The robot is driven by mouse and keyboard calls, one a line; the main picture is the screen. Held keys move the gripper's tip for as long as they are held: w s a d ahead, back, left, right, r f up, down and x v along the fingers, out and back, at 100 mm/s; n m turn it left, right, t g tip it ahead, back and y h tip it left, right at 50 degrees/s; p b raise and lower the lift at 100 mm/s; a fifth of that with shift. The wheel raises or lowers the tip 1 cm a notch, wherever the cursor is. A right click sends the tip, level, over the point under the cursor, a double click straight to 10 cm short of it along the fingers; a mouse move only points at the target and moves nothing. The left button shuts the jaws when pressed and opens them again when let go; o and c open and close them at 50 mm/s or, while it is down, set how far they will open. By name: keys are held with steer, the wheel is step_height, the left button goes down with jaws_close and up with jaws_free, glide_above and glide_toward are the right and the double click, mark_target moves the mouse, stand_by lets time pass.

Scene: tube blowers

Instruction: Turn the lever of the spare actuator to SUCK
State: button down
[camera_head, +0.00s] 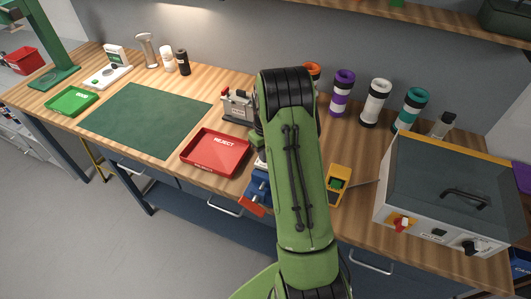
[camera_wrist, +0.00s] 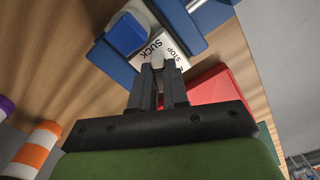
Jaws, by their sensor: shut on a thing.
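In the wrist view, a white label plate (camera_wrist: 146,58) reads SUCK, with STOP to its right. It sits among blue blocky parts (camera_wrist: 125,36). My gripper (camera_wrist: 159,70) is over the plate's near edge, its dark fingers close together. They are shut on a small pale lever tip (camera_wrist: 158,61), mostly hidden between them. I cannot tell exactly which mark the lever points to. Part of a blue fixture (camera_head: 260,187) shows left of the arm.
The red REJECT tray (camera_head: 215,152) is close left of the arm; its red side also shows in the wrist view (camera_wrist: 210,84). A yellow meter (camera_head: 338,186) and a grey-lidded box (camera_head: 450,185) stand right. Several coloured tubes line the back. The green mat (camera_head: 145,118) is clear.

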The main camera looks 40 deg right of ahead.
steer(key=c, duration=1.1)
jaws_free()
step_height(320, 180, up, 16)
steer(key=shift+f+p, duration=0.1)
steer(key=shift+p, duration=0.35)
